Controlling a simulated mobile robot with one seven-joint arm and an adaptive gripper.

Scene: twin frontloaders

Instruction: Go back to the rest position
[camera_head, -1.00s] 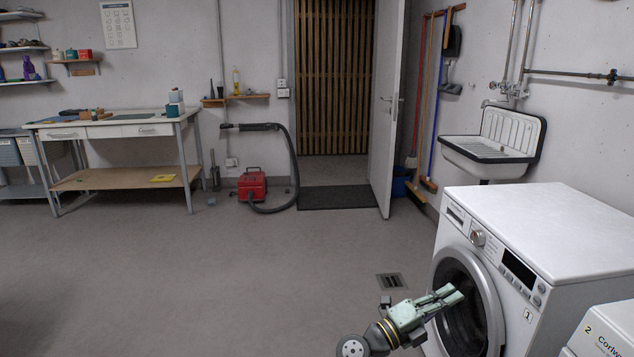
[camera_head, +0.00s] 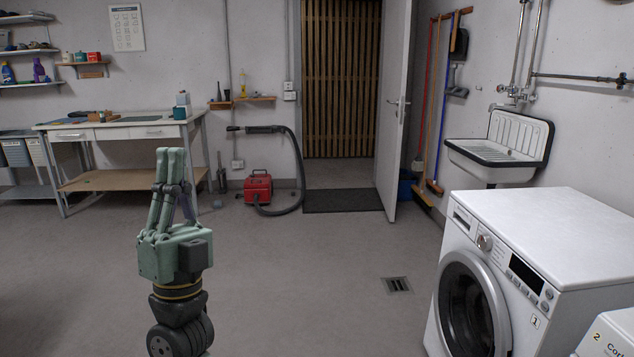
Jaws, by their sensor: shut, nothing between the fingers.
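My gripper (camera_head: 172,152) stands upright in the left-centre foreground. It is pale green with dark joints, and its fingertips are together at the top, shut with nothing between them. It is well apart from the washing machine (camera_head: 560,235) marked 1, a white front-loader at the right. That machine's round dark door (camera_head: 470,310) appears closed. Part of a second white machine (camera_head: 610,338), marked 2, shows at the bottom right corner; the rest of it is outside the picture.
A workbench (camera_head: 110,131) stands behind at the left, with a red vacuum cleaner (camera_head: 257,188) beside it on the floor. A white sink (camera_head: 495,158) hangs on the right wall. The floor (camera_head: 310,270) between my gripper and the machines is clear, with a drain grate (camera_head: 397,285).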

